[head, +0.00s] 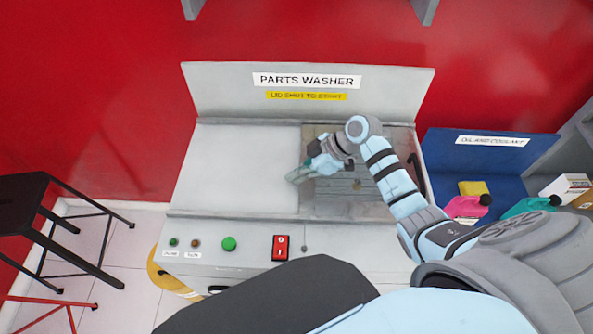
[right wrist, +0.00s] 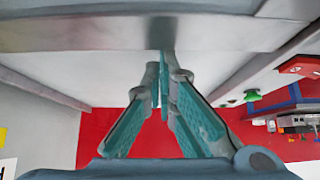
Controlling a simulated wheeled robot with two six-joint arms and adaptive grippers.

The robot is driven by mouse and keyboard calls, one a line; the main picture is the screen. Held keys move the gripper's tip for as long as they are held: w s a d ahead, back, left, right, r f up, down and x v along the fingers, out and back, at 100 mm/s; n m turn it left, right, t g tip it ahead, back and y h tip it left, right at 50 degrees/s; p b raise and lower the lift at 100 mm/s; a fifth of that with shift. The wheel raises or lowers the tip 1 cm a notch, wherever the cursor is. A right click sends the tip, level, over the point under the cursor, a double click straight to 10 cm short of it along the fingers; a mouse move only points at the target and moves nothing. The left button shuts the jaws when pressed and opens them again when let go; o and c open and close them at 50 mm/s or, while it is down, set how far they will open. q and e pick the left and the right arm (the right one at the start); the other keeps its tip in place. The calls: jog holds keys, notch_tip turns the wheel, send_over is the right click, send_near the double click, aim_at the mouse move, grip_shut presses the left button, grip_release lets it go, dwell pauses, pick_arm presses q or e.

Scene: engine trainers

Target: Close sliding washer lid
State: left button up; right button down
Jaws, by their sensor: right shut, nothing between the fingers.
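The parts washer (head: 308,107) has a pale flat panel (head: 235,165) over the left part of its top. The right part is a grey area (head: 385,207) with darker shapes. I cannot tell whether that is clear lid or open basin. A dark upright handle (head: 417,176) stands at its right edge. My right gripper (head: 293,179) is shut and empty, pointing left by the pale panel's right edge. In the right wrist view its closed fingertips (right wrist: 161,62) are at a grey metal strip (right wrist: 90,33); contact is unclear. My left gripper is not in view.
The front panel has a green button (head: 229,243) and a red switch (head: 280,247). A blue bay (head: 455,155) with bottles lies right of the washer. A dark stool (head: 20,205) stands left. My right arm covers part of the washer's right side.

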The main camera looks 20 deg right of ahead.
jog(key=shift+s+d, duration=0.1)
dwell(0.3)
jog(key=shift+d, duration=0.15)
jog(key=v, duration=1.1)
jog(key=shift+r, duration=0.5)
